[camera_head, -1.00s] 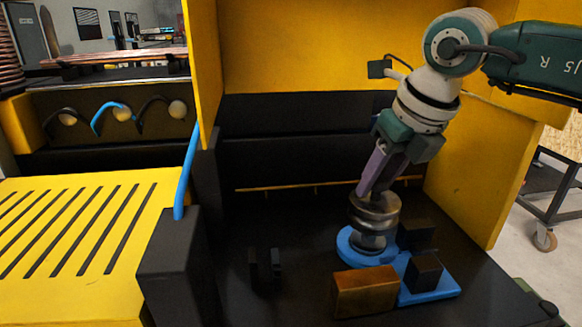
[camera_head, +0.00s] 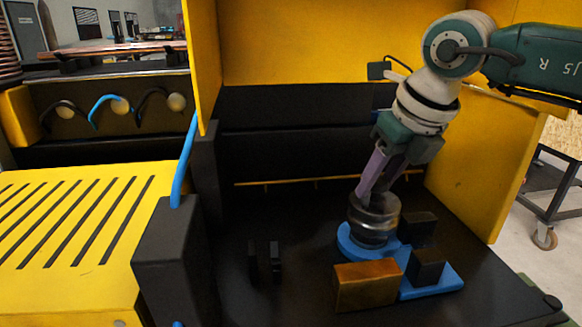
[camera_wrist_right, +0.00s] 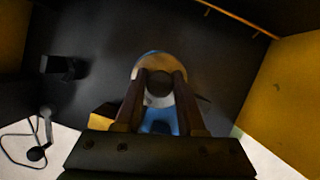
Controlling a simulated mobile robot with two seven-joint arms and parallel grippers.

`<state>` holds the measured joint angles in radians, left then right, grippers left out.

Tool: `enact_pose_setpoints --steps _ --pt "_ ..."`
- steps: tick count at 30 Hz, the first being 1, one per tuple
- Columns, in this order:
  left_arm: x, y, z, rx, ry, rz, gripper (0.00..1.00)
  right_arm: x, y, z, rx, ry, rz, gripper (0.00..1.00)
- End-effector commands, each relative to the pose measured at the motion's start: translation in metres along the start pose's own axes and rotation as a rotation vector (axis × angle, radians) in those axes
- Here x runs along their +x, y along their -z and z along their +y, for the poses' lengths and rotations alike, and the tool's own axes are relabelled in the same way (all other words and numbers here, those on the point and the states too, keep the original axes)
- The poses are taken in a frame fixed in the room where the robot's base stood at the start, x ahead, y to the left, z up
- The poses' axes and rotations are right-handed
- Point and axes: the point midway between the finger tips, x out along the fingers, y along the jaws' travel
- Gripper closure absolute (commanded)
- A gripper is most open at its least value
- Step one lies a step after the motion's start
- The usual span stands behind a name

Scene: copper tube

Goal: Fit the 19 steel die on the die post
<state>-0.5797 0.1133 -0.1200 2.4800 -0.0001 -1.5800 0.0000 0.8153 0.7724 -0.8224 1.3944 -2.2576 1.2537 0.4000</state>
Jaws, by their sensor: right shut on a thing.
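The steel die (camera_head: 374,212) is a round grey grooved ring, low over the blue base (camera_head: 348,246) in the head view. My right gripper (camera_head: 372,191) comes down from above with a slight tilt and is shut on the die. In the right wrist view, the die (camera_wrist_right: 152,62) is a pale disc between the fingers of the right gripper (camera_wrist_right: 162,78), with a dark round centre. The die post is hidden under and inside the die. I cannot tell whether the die is fully seated. My left gripper is in neither view.
A brown block (camera_head: 365,287) and dark blocks (camera_head: 426,267) stand close to the die on the right and front. Two small dark uprights (camera_head: 264,262) stand to the left. Yellow walls (camera_head: 300,45) enclose the back and right. The dark floor between is clear.

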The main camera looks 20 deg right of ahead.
Motion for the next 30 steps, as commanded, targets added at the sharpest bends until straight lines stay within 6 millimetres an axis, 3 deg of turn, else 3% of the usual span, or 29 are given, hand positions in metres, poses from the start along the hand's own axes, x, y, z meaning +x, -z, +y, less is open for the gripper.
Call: enact_pose_setpoints --steps 30 --pt "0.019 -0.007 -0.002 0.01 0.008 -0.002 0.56 0.02 0.007 0.0 0.0 -0.001 -0.006 1.0"
